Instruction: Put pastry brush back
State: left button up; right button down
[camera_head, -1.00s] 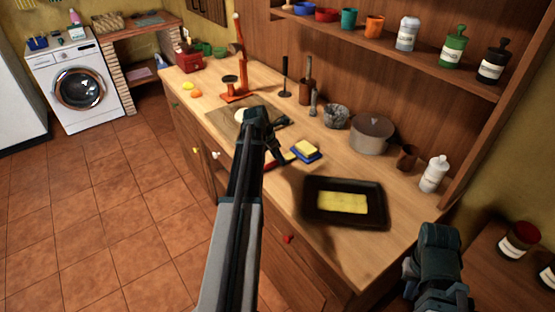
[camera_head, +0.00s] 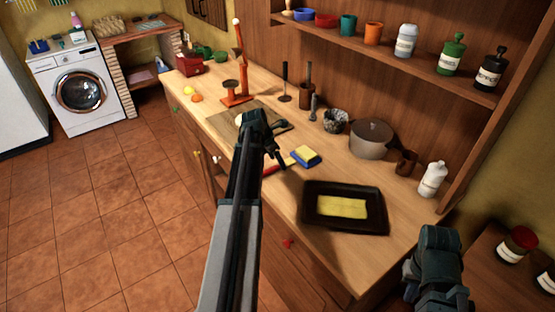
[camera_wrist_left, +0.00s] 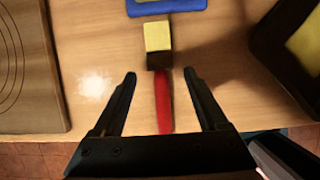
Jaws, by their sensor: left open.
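The pastry brush lies on the wooden counter, with a red handle (camera_wrist_left: 163,105) and a pale yellow bristle head (camera_wrist_left: 158,37) joined by a dark band. In the left wrist view its handle points toward my left gripper (camera_wrist_left: 160,80) and lies between the two open fingers, with nothing gripped. In the head view the red handle (camera_head: 270,170) shows near the counter's front edge, partly hidden by my left gripper (camera_head: 274,160). My right gripper (camera_head: 437,262) is at the lower right, away from the brush; its fingers are not clear.
A blue and yellow sponge (camera_head: 305,156) lies just beyond the brush head. A dark tray (camera_head: 315,220) with a yellow sheet is to the right. A cutting board (camera_head: 226,117) is to the left. A pot (camera_head: 370,138) and a brown utensil holder (camera_head: 306,96) stand at the back.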

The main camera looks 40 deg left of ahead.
aim_at(268, 170)
pick_arm(q)
jog(key=p+v, duration=0.9)
jog(key=v, duration=0.1)
jog(key=shift+r, duration=0.25)
jog(key=shift+s, duration=0.1)
jog(key=s+d+f+m+g, duration=0.1)
jog(key=s+d+m+g, duration=0.15)
jog(key=d+m, duration=1.95)
jog(key=s+d+m+y, duration=0.1)
jog(key=s+d+m, duration=0.3)
jog(key=d, duration=0.4)
jog(key=s+d+m+g, duration=0.1)
jog(key=s+d+m, duration=0.3)
jog(key=d, duration=0.3)
jog(key=s+d+m+y, duration=0.1)
jog(key=s+d+m, duration=0.3)
jog(key=d+m, duration=0.2)
jog(key=d, duration=0.2)
jog(key=shift+d+f+m+g+y, duration=0.2)
jog(key=shift+d+m+g+y, duration=0.1)
jog(key=shift+d+g, duration=0.05)
